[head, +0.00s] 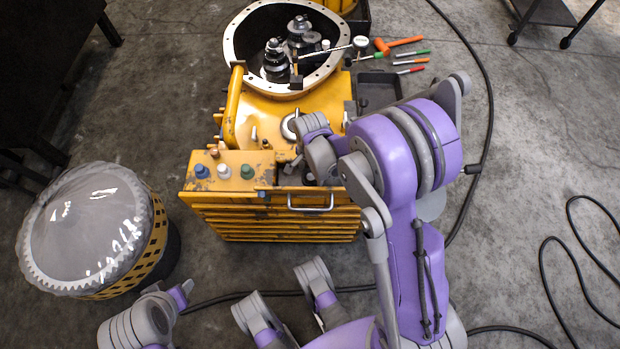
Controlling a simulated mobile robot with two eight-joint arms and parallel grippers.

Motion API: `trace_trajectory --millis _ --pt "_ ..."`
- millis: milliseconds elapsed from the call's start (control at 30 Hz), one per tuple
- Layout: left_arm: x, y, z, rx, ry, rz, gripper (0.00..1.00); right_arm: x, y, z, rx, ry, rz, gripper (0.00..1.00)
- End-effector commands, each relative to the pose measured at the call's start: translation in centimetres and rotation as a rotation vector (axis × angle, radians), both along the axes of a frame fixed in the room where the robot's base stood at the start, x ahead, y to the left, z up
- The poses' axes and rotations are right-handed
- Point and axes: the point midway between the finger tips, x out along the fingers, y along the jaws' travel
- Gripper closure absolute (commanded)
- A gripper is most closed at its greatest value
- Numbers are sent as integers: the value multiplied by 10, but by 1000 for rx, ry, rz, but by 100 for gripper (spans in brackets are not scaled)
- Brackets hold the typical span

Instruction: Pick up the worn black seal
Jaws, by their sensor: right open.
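I cannot make out the worn black seal for certain; it may be hidden behind my right arm or too small to tell. A yellow transmission housing (272,118) stands in the middle, with a round open bell end (231,50) holding dark gears (276,62). My right arm reaches in from the lower right, over the housing's right side. My right gripper (299,166) is open, low over the yellow housing near its front top edge. Its fingertips are small and partly hidden by the wrist. My left gripper is not in view.
A plastic-covered yellow drum (85,225) stands at left. Colored caps (224,171) sit on the yellow box top. Black cables (490,150) cross the floor at right.

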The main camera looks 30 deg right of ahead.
Motion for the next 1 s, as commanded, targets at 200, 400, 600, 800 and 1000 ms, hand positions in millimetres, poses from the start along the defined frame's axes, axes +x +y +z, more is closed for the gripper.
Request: trace_trajectory --millis 200,400,600,800,1000 --pt "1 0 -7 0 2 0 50 0 0 -19 0 0 0 16" --pt "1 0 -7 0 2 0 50 0 0 -18 0 0 0 29" --pt "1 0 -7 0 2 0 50 0 0 -18 0 0 0 65" --pt "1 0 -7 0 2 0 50 0 0 -18 0 0 0 85" --pt "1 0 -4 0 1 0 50 0 0 -13 0 -1 0 85"
